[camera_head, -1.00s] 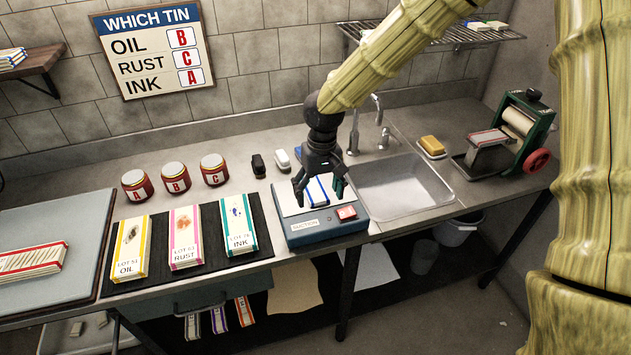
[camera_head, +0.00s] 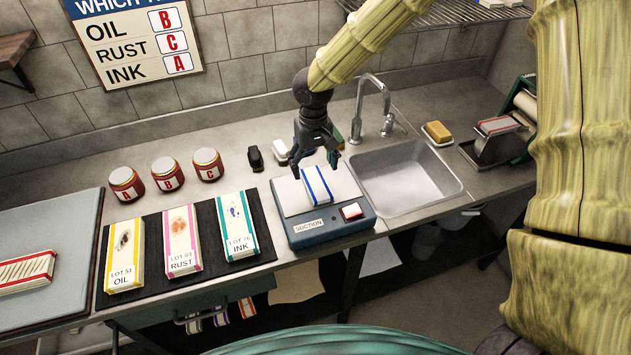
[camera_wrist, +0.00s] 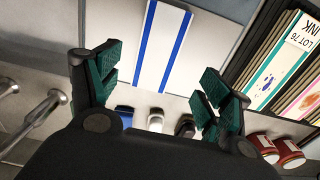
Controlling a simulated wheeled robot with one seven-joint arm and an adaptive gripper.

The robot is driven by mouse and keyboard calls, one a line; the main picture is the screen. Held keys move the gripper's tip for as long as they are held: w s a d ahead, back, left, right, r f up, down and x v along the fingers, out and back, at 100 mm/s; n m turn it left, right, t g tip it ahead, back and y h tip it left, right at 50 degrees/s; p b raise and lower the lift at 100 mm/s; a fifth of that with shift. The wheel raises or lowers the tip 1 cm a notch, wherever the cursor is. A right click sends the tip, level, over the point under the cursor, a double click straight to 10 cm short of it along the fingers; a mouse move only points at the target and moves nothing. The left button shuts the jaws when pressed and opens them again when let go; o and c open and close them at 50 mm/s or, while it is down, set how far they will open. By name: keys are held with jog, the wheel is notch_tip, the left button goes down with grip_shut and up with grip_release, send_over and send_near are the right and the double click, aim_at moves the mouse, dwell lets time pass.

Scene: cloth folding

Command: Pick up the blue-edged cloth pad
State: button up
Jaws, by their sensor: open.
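The blue-edged cloth pad (camera_head: 317,186) is a white folded pad with two blue stripes. It lies on the pale top plate of the suction box (camera_head: 331,230). The pad also shows at the top middle of the wrist view (camera_wrist: 161,45). My gripper (camera_head: 316,169) is open and empty, above the back end of the pad in the head view. In the wrist view its teal fingers (camera_wrist: 158,82) are spread wide, and the pad appears beyond them, between their two sides. I cannot tell the exact height gap.
A sink (camera_head: 410,180) lies right of the box, with a faucet (camera_head: 371,105) behind. Three striped cloths, including the INK one (camera_head: 238,226), lie on a black mat at left.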

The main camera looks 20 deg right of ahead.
aim_at(317, 183)
jog(key=shift+f, duration=0.25)
jog(key=shift+s+f+p, duration=0.3)
jog(key=shift+f+p, duration=0.05)
jog(key=shift+p, duration=0.05)
jog(key=shift+s+d+f+p, duration=0.1)
jog(key=shift+d+f+p, duration=0.1)
jog(key=shift+f+p, duration=0.35)
jog(key=shift+s+d+f+p, duration=0.1)
jog(key=shift+d+f+p, duration=0.1)
jog(key=shift+f, duration=0.5)
jog(key=shift+w+a+f, duration=0.1)
jog(key=shift+f, duration=0.95)
jog(key=c, duration=1.2)
jog(key=shift+r, duration=0.1)
